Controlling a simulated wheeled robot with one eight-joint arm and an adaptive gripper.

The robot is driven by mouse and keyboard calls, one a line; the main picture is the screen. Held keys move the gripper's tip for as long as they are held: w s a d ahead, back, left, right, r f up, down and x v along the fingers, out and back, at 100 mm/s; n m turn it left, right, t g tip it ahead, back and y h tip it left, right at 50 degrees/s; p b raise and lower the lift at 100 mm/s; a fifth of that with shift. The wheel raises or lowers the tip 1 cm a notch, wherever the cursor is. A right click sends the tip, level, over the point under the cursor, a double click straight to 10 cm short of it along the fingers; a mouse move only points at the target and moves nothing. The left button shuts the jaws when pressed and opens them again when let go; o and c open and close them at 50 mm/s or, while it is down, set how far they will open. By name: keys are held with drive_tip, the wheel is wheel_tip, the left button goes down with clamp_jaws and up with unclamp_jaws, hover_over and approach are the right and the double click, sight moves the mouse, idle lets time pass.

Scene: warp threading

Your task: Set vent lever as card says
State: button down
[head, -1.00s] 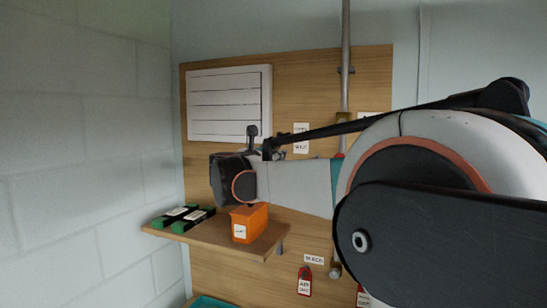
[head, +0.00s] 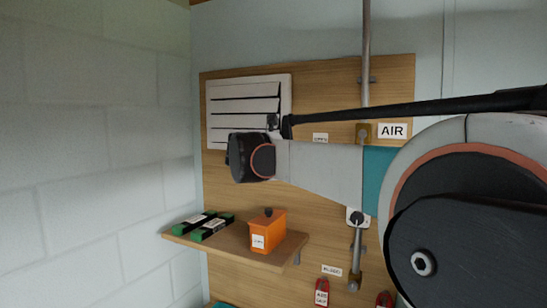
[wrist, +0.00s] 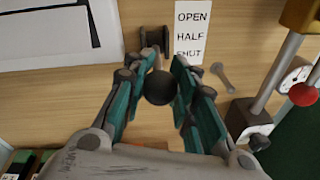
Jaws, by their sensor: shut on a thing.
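The white slatted vent (head: 243,105) is on the wooden board in the head view, with dark gaps between its slats. Its corner (wrist: 50,35) shows in the wrist view. The lever, with a dark ball knob (wrist: 160,88), sticks out from a dark bracket (wrist: 153,40). My gripper (wrist: 164,66) has its teal fingers on both sides of the knob and is shut on it. A white label (wrist: 190,32) right of the bracket reads OPEN, HALF, SHUT from top to bottom. In the head view my arm hides the fingers and knob. I see no readable instruction card.
A shelf (head: 290,247) below holds an orange box (head: 268,232) and green-and-black cases (head: 212,227). A vertical pipe (head: 366,50), an AIR sign (head: 392,131) and red tags (head: 321,292) are to the right. A red knob (wrist: 303,94) and gauge (wrist: 295,75) stand right of my fingers.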

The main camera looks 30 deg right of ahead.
drive_tip(key=shift+a+r, duration=0.1)
drive_tip(key=shift+r, duration=0.05)
drive_tip(key=c, duration=1.6)
unclamp_jaws()
drive_tip(key=o, duration=0.3)
drive_tip(key=shift+s+a, duration=0.1)
drive_tip(key=shift+a, duration=0.15)
drive_tip(key=shift+a+r, duration=0.1)
drive_tip(key=shift+a, duration=0.05)
drive_tip(key=shift+d, duration=0.25)
drive_tip(key=shift+v, duration=6.1)
drive_tip(key=shift+d, duration=0.1)
